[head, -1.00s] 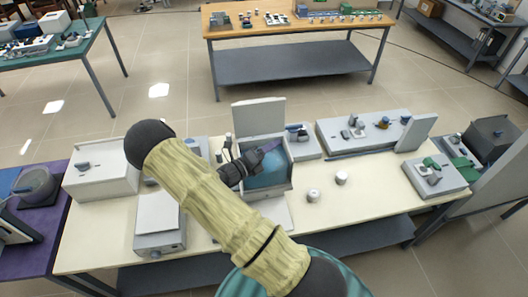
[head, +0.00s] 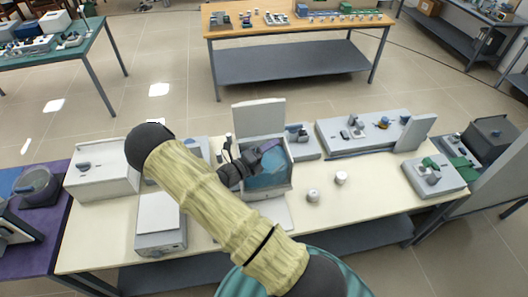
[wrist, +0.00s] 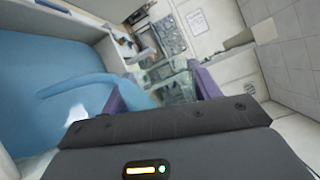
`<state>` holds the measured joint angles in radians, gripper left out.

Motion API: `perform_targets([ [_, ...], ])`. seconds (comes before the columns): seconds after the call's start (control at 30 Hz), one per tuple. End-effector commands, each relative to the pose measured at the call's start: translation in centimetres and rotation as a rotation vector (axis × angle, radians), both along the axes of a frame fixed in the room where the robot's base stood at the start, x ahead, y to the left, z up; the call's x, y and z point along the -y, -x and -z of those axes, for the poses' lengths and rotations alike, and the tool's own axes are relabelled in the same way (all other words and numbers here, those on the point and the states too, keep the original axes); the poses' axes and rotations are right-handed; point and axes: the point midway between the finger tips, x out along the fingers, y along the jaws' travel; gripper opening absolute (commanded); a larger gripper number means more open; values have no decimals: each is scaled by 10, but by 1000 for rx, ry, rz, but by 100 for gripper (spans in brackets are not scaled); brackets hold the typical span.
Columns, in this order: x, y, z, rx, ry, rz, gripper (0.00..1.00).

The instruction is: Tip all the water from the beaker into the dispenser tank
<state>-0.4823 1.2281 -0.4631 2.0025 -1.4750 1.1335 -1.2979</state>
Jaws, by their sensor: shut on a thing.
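The dispenser tank (head: 290,177) is a white open box on the cream bench, with blue water inside and its lid (head: 258,114) standing up. My gripper (head: 268,147) is over the tank's opening with its purple fingers. In the wrist view, my gripper (wrist: 160,86) is shut on a clear glass beaker (wrist: 178,86), which is tilted toward the tank. A blue stream of water (wrist: 85,85) runs from the beaker's side into the tank's blue water (wrist: 40,120). How much water is left in the beaker is hard to tell.
Two small round white-grey items (head: 341,177) stand right of the tank. A grey-white box device (head: 160,221) and a larger white box (head: 100,176) are on the left. A long grey tray unit (head: 365,130) lies behind right.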

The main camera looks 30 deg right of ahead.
Motion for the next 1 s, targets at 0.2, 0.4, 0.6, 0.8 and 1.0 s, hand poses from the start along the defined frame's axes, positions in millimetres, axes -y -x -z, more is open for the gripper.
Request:
perform_targets([
  [0.2, 0, 0, 0, -3, 2, 0, 29],
  [0.4, 0, 0, 0, -3, 2, 0, 29],
  [0.6, 0, -1, -2, -19, 5, 0, 29],
  [0.8, 0, -2, -3, -60, 13, 0, 29],
  [1.0, -1, -2, -2, -70, 15, 0, 29],
])
